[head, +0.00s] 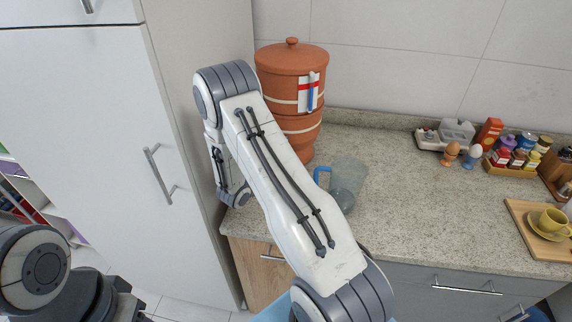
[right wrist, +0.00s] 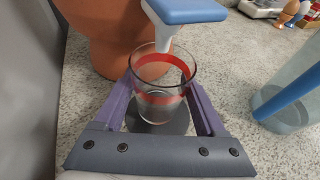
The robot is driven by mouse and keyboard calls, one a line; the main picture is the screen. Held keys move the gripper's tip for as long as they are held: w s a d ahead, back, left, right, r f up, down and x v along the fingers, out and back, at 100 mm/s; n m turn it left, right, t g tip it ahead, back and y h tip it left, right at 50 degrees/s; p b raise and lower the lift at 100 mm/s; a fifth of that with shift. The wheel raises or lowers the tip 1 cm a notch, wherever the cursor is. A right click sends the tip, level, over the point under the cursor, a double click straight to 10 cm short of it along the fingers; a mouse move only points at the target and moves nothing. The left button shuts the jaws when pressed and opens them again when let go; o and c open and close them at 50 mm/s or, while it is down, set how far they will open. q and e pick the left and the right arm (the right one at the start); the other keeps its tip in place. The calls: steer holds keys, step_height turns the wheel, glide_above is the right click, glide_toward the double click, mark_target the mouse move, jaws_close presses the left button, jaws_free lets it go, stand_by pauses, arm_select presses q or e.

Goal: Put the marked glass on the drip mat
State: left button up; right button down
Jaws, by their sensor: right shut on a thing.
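The marked glass (right wrist: 160,78), clear with a red band near its rim, stands upright between the fingers of my right gripper (right wrist: 161,90), which is shut on it. A dark grey round drip mat (right wrist: 160,129) shows beneath the glass. I cannot tell whether the glass base touches the mat or hangs just above it. The glass is under the blue and white tap (right wrist: 185,12) of the terracotta water filter (head: 290,75). In the head view my right arm hides the glass, the mat and the gripper. My left gripper is not in view.
A clear pitcher with a blue handle (head: 348,180) stands right of the filter, close to my right arm; it also shows in the right wrist view (right wrist: 293,100). Egg cups, jars and a board (head: 540,238) with a yellow cup stand farther right. The middle counter is clear.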

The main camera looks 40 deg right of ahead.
steer(key=shift+w+d, duration=0.15)
steer(key=shift+d, duration=0.25)
steer(key=shift+w+a+f, duration=0.1)
steer(key=shift+a+f, duration=0.2)
steer(key=shift+f, duration=0.05)
steer(key=shift+r, duration=0.15)
steer(key=shift+d, duration=0.25)
steer(key=shift+a+f+b, duration=0.1)
steer(key=shift+f+b, duration=0.15)
steer(key=shift+b, duration=0.05)
jaws_free()
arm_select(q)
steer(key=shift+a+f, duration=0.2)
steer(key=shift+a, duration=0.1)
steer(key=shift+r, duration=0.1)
arm_select(e)
steer(key=shift+r, duration=0.1)
